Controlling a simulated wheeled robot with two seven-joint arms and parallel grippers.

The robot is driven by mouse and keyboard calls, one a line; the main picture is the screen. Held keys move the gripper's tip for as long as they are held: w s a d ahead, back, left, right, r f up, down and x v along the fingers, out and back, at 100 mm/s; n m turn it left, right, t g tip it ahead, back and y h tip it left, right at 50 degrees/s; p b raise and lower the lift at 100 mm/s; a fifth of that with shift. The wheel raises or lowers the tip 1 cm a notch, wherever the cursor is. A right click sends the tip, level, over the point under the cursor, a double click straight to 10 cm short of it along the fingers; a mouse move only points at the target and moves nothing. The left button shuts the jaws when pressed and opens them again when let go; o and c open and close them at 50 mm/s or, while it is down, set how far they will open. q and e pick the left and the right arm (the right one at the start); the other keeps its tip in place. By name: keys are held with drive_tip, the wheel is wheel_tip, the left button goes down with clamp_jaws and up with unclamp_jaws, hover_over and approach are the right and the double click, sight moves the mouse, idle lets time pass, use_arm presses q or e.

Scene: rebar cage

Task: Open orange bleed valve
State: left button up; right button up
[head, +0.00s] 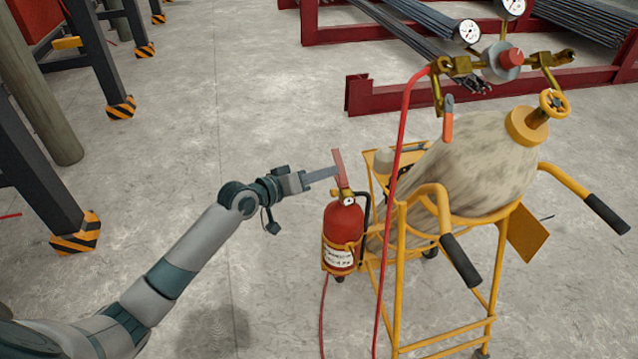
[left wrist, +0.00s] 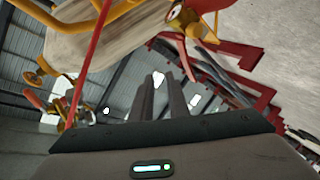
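The orange bleed valve (head: 447,125) shows in the head view as a small orange lever with a grey top. It hangs below the brass fittings on the left side of the gas cylinder (head: 475,160), beside the red hose. My left gripper (head: 322,173) is to the left of and lower than the valve in the picture, by the red fire extinguisher's top. In the left wrist view its two fingers (left wrist: 162,98) stand apart with a narrow empty gap. I cannot make out the valve in that view. My right gripper is in neither view.
The fire extinguisher (head: 343,228) hangs on the yellow trolley (head: 398,280). A red hose (head: 400,140) runs down between my gripper and the cylinder. Black-gripped handles (head: 460,260) stick out in front. Red steel racks (head: 420,95) stand behind.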

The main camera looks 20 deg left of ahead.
use_arm(q)
drive_tip(key=shift+s+a+f+y, duration=0.1)
drive_tip(key=shift+a+f+y, duration=0.15)
drive_tip(key=shift+f, duration=0.55)
drive_tip(key=shift+a+f+y, duration=0.15)
drive_tip(key=shift+a+f, duration=0.05)
drive_tip(key=shift+f, duration=0.55)
